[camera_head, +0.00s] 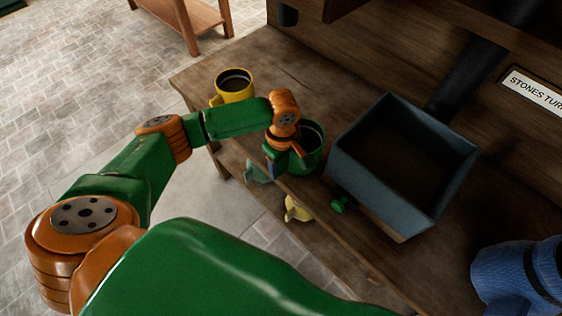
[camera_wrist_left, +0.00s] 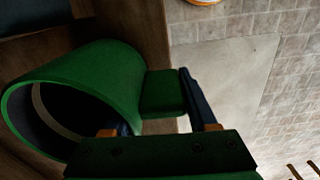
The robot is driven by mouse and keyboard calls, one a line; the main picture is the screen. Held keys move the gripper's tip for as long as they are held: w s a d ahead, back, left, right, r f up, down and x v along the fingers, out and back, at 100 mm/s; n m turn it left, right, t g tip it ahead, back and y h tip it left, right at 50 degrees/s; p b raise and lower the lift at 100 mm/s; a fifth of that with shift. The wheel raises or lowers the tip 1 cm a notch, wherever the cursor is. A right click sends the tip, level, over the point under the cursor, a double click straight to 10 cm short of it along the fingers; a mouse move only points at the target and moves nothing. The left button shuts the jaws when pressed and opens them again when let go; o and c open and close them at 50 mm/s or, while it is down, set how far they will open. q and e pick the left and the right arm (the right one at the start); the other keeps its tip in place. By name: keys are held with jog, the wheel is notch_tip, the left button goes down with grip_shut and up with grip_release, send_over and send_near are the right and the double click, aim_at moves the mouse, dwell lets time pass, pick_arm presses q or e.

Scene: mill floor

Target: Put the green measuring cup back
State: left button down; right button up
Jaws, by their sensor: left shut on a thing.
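The green measuring cup (camera_head: 317,146) is at the table's front edge, just left of the grey-blue bin, partly hidden behind my left gripper (camera_head: 284,152). In the left wrist view the cup (camera_wrist_left: 112,75) shows its open rim, with its blocky handle (camera_wrist_left: 162,92) between the fingers of my left gripper (camera_wrist_left: 160,115). The gripper is shut on that handle. I cannot tell whether the cup touches the table. A yellow measuring cup (camera_head: 238,91) stands upright farther left on the table. My right gripper is out of view.
The grey-blue bin (camera_head: 384,188) stands on the wooden table (camera_head: 300,70). Along the front edge are a grey-green piece (camera_head: 258,173), a yellow piece (camera_head: 297,210) and a green knob (camera_head: 339,205). A sign (camera_head: 537,92) hangs behind. Something blue and striped (camera_head: 515,275) is at lower right.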

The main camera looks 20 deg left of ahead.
pick_arm(q)
jog(key=shift+c, duration=0.6)
grip_release()
jog(key=shift+r, duration=0.1)
